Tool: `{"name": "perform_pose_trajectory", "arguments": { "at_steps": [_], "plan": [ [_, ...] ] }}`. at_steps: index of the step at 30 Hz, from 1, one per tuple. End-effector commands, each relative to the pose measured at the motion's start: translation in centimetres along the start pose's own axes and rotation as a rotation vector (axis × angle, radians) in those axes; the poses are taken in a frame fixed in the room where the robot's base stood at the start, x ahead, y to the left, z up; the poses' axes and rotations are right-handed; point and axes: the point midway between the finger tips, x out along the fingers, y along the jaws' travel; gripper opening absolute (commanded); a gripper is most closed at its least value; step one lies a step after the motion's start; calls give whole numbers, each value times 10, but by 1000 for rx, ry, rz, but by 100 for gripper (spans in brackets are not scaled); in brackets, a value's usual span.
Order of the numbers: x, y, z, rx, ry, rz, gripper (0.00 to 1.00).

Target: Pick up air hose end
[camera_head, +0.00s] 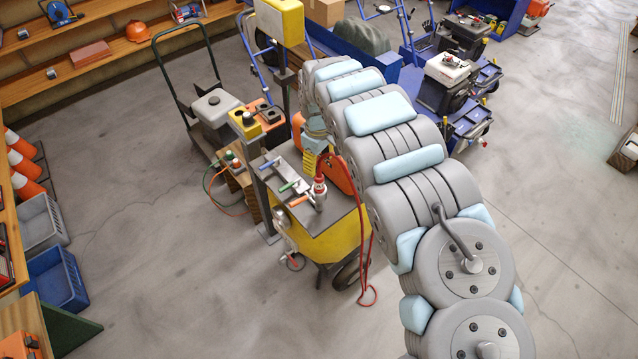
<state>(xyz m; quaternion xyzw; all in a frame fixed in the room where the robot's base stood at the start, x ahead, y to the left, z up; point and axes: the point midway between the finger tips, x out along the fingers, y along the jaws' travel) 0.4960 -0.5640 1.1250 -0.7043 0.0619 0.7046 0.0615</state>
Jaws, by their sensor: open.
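A red hose (364,225) hangs down the right side of a yellow cart (330,247) and loops near the floor. A red fitting with a pale metal collar (319,187) stands upright on the cart's grey top; it looks like the air hose end.
Blue and green-handled valves (280,175) sit on the cart top beside a post with a yellow box (245,124). A green hand truck (185,90) stands behind. Blue wheeled machines (455,85) are at the right. The floor at left centre is clear.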

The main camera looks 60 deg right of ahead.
Motion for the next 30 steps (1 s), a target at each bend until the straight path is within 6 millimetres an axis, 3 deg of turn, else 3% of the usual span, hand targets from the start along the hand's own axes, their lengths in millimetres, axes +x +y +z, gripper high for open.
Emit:
{"name": "perform_pose_trajectory", "arguments": {
  "at_steps": [10, 22, 30],
  "plan": [
    [29, -1, 0, 0, 1, -3, 62],
    [41, -1, 1, 1, 1, -2, 62],
    [60, -2, 2, 0, 0, -3, 62]
  ]
}}
